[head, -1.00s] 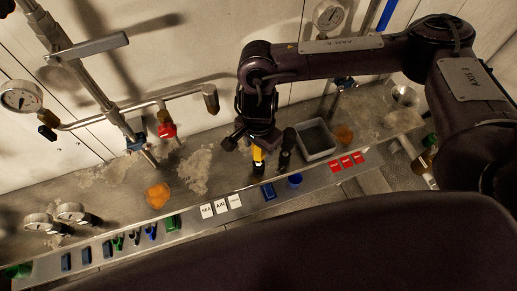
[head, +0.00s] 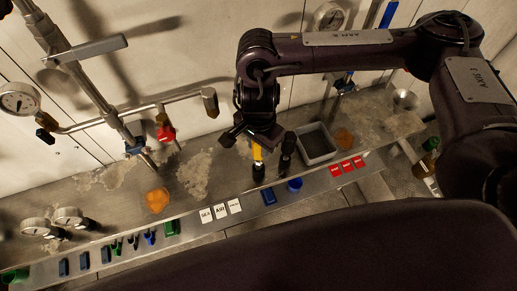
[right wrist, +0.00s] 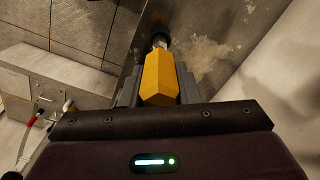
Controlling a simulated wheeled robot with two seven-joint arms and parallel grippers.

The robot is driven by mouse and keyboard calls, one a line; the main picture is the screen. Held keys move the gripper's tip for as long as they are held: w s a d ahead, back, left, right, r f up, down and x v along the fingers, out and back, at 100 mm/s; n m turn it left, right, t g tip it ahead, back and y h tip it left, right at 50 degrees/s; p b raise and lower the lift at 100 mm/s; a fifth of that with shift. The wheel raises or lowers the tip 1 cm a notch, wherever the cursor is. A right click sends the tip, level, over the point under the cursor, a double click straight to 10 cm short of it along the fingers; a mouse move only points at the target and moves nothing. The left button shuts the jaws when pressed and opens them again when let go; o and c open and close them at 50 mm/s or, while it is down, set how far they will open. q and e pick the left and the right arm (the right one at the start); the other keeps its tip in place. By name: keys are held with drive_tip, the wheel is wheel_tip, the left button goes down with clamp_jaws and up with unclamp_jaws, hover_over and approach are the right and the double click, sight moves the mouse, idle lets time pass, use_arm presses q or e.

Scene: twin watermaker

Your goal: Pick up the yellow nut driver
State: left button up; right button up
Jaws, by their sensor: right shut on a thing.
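The yellow nut driver (head: 257,152) stands near the bench's front edge in the head view, its dark lower end below the yellow handle. My right gripper (head: 251,140) is above it, with its jaws around the top of the handle. In the right wrist view the yellow handle (right wrist: 160,77) sits between the two fingers of my right gripper (right wrist: 160,88), which is shut on it. A dark shaft end shows beyond the handle. I cannot tell whether the driver is clear of the bench. My left gripper is not in view.
A dark tool (head: 287,150) stands close to the right of the nut driver. A grey tray (head: 333,155), a blue cup (head: 295,184) and a blue block (head: 269,196) are nearby. White label cards (head: 221,211) and red cards (head: 347,166) line the front edge.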

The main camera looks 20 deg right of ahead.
wheel_tip(320, 180, up, 17)
idle(0.4)
drive_tip(key=o, duration=0.3)
clamp_jaws()
